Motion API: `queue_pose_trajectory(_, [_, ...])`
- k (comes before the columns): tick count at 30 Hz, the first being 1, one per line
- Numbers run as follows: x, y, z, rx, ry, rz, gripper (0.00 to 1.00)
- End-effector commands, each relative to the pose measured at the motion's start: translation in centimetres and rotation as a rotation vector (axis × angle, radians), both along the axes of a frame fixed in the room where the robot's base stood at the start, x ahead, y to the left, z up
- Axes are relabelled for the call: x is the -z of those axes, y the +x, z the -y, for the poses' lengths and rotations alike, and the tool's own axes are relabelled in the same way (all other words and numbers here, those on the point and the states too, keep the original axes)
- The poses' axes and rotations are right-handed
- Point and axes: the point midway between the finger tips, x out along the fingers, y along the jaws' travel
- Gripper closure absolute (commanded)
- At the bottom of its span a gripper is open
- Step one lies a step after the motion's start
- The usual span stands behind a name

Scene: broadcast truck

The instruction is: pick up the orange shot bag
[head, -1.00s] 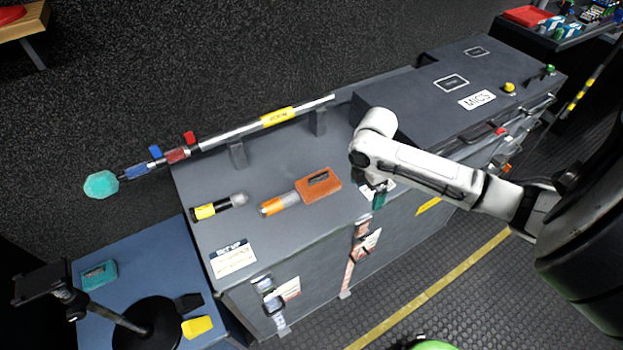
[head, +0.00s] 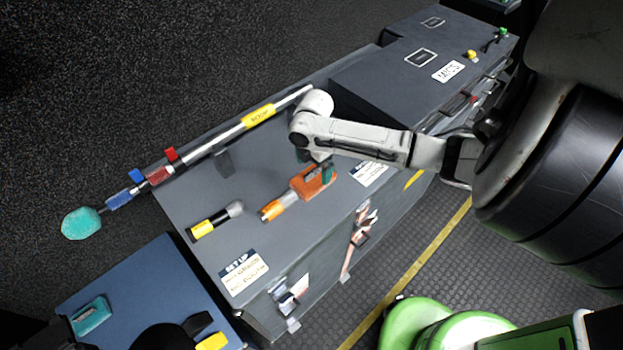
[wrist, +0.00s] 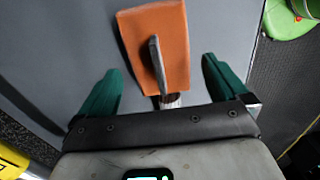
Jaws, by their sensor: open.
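The orange shot bag (head: 316,185) lies on the top of the grey case (head: 185,185), with a dark strap across it. It also shows in the wrist view (wrist: 140,40), ahead of and between the two fingers. My gripper (head: 324,172) is over the bag's right part in the head view and hides some of it. In the wrist view my gripper (wrist: 160,66) is open, with one green finger on each side of the bag and nothing held. I cannot tell how far above the bag the fingertips are.
A microphone with an orange band (head: 275,208) lies against or close to the bag's left end. A yellow-banded microphone (head: 212,221) lies further left. A boom pole (head: 225,138) runs along the case's back edge. A raised MICS case (head: 400,85) stands at the right.

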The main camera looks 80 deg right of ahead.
Motion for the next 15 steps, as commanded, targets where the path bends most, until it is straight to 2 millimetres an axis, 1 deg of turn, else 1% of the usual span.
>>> queue_pose_trajectory(5, [1.2, 0.1, -0.1, 0.001, 0.002, -0.002, 0.00])
queue_pose_trajectory(12, [4.5, 0.3, -0.1, 0.002, 0.001, -0.002, 0.00])
queue_pose_trajectory(15, [5.2, 0.3, 0.0, 0.001, -0.001, -0.001, 0.00])
